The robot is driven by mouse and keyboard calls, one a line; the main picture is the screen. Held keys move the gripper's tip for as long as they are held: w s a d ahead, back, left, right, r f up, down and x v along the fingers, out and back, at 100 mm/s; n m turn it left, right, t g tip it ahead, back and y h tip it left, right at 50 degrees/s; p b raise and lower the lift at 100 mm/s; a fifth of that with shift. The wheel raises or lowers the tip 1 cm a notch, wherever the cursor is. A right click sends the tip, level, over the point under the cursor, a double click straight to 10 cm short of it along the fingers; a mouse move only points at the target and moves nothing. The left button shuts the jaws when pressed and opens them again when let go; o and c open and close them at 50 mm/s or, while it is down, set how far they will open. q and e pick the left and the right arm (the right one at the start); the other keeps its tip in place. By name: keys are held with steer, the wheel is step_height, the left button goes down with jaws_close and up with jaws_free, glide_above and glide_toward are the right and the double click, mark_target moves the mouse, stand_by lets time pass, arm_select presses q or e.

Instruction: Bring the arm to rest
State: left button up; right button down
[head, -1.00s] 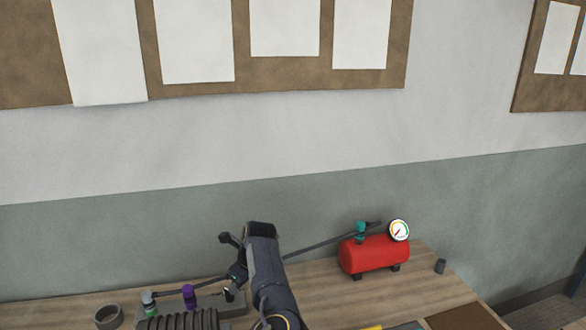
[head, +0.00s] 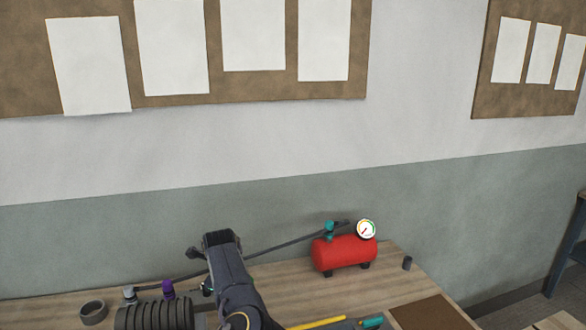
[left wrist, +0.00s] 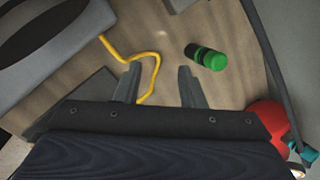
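A dark arm (head: 232,275), which I take to be my left one, rises from the bottom of the head view over the workbench, left of the red tank (head: 344,251). Its fingers cannot be made out there. In the left wrist view my left gripper (left wrist: 160,68) has its two fingers apart with nothing between them. A yellow cord (left wrist: 152,62) lies on the wood beyond the fingers, and a green-and-black cylinder (left wrist: 206,57) lies to their right. The tank shows at that view's lower right (left wrist: 266,120). My right gripper is in neither view.
The tank carries a round gauge (head: 366,229); a dark hose (head: 278,244) runs left from it. A brown board (head: 430,313) lies at right. The wall is behind.

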arm_select(q)
steer(key=a+r+n+t+h, duration=0.2)
steer(key=a+r+n+t, duration=0.65)
steer(key=a+r, duration=0.4)
steer(key=s+a+r+n+y+b, duration=0.15)
steer(key=s+a+n+y, duration=0.25)
steer(key=s+a+n, duration=0.65)
steer(key=s+d+f+n+g+h, duration=0.1)
steer(key=s+d+f+g+h, duration=0.1)
steer(key=s+d, duration=0.5)
steer(key=s+d+f+n+g+h, duration=0.2)
steer(key=s+d, duration=0.5)
steer(key=s, duration=0.9)
steer(key=s+d+f+n+g+h, duration=0.1)
steer(key=s+d+f+g+h, duration=0.1)
steer(key=s+d, duration=0.5)
steer(key=s+h+b, duration=0.1)
steer(key=s, duration=0.4)
steer(key=shift+d+n, duration=0.3)
steer(key=shift+f, duration=0.1)
